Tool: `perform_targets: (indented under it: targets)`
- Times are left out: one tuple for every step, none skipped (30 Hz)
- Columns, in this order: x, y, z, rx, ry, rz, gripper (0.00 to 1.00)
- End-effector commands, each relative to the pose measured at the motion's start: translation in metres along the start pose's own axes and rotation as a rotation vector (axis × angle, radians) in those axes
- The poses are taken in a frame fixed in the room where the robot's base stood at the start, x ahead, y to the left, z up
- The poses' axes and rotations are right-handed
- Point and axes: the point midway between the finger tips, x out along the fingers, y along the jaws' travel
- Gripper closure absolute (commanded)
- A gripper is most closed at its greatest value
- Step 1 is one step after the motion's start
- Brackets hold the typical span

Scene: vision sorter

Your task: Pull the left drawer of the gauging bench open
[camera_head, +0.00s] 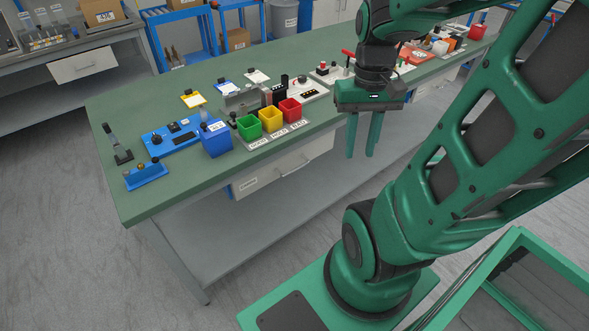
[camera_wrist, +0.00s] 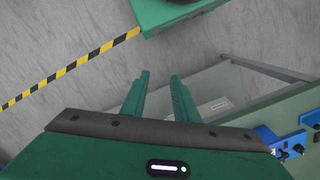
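The gauging bench (camera_head: 110,103) has a green top and grey legs. Its left drawer (camera_head: 268,188) has a pale front with a label and a small handle (camera_head: 291,169); it sits under the front edge and looks shut. My gripper (camera_head: 361,152) hangs fingers down in front of the bench, to the right of the left drawer and apart from it. Its two fingers stand apart with nothing between them. In the wrist view my gripper (camera_wrist: 160,76) points at the floor, and a pale labelled surface (camera_wrist: 219,104), apparently the drawer front, lies right of the fingers.
Blue, green, yellow and red bins (camera_head: 248,127) stand near the bench's front edge, with gauges beside them. A low shelf (camera_head: 215,235) runs under the bench. Floor (camera_head: 70,230) is clear at the left. A yellow-black floor stripe (camera_wrist: 70,66) shows in the wrist view.

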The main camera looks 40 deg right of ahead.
Motion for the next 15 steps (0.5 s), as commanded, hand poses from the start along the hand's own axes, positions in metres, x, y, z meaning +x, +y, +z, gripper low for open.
perform_targets:
  targets:
    - [0.007,0.002,-0.009,0.004,-0.03,0.0,0.73]
    - [0.012,0.002,-0.015,0.002,-0.044,-0.001,0.73]
    - [0.017,0.002,-0.022,-0.003,-0.061,-0.006,0.73]
    - [0.022,0.002,-0.027,-0.005,-0.076,-0.01,0.73]
    - [0.027,0.002,-0.032,-0.009,-0.09,-0.017,0.73]
    - [0.034,0.003,-0.039,-0.012,-0.108,-0.026,0.73]
    - [0.04,0.002,-0.044,-0.016,-0.121,-0.034,0.73]
    - [0.046,0.003,-0.049,-0.018,-0.135,-0.043,0.73]
    - [0.054,0.003,-0.055,-0.022,-0.153,-0.058,0.73]
    - [0.06,0.003,-0.059,-0.023,-0.166,-0.07,0.73]
    - [0.066,0.003,-0.064,-0.026,-0.178,-0.083,0.73]
    - [0.075,0.004,-0.069,-0.03,-0.195,-0.102,0.73]
    - [0.082,0.004,-0.073,-0.033,-0.207,-0.118,0.73]
    - [0.088,0.004,-0.077,-0.034,-0.219,-0.134,0.73]
    - [0.098,0.004,-0.082,-0.037,-0.234,-0.158,0.73]
